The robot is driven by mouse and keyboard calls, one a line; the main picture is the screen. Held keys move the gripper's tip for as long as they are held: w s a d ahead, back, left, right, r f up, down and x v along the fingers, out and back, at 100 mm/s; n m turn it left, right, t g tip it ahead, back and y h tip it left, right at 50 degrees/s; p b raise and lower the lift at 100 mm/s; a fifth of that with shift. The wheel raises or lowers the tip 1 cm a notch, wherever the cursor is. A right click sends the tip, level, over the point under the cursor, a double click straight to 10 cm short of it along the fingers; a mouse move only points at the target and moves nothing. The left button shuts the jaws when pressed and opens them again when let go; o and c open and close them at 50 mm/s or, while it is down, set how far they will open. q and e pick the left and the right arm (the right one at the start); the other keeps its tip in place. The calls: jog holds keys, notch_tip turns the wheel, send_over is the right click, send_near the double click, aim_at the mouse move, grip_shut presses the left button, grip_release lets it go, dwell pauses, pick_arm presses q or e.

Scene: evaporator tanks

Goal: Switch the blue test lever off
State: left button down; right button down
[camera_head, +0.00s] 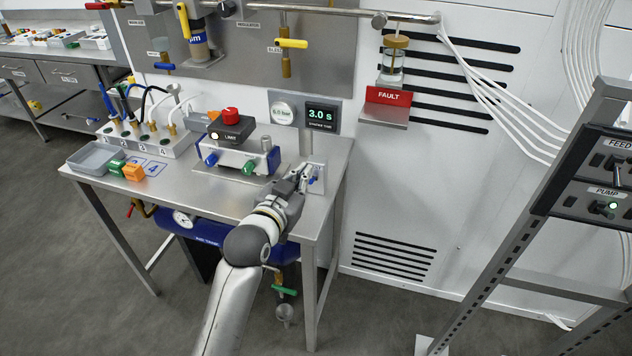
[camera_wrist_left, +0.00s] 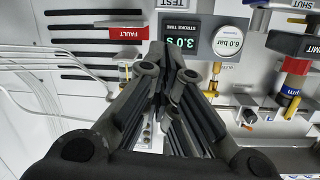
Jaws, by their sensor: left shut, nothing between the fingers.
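My left gripper (camera_head: 303,172) is shut and empty at the right rear of the steel table, in front of a small upright plate (camera_head: 320,178). A small blue part, which looks like the blue test lever (camera_head: 311,182), shows at the plate right beside the fingertips. The fingers partly cover it, so I cannot tell its position or whether they touch it. In the left wrist view, the closed fingers (camera_wrist_left: 168,74) fill the middle and hide the lever. A TEST label (camera_wrist_left: 173,3) shows at that view's top edge. My right gripper is not in view.
A black display (camera_head: 321,116) reading 3.0 s and a round gauge (camera_head: 284,112) stand behind the gripper. A control box (camera_head: 231,131) with a red button and a valve block are to its left. A red FAULT sign (camera_head: 388,96) hangs on the right wall.

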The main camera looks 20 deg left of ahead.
pick_arm(q)
jog(key=shift+w, duration=0.15)
jog(key=p, duration=0.1)
send_over(313, 180)
jog(key=f, duration=0.2)
jog(key=f+p, duration=0.1)
jog(key=f, duration=0.2)
jog(key=shift+s, duration=0.3)
dwell(0.3)
jog(key=shift+f, duration=0.15)
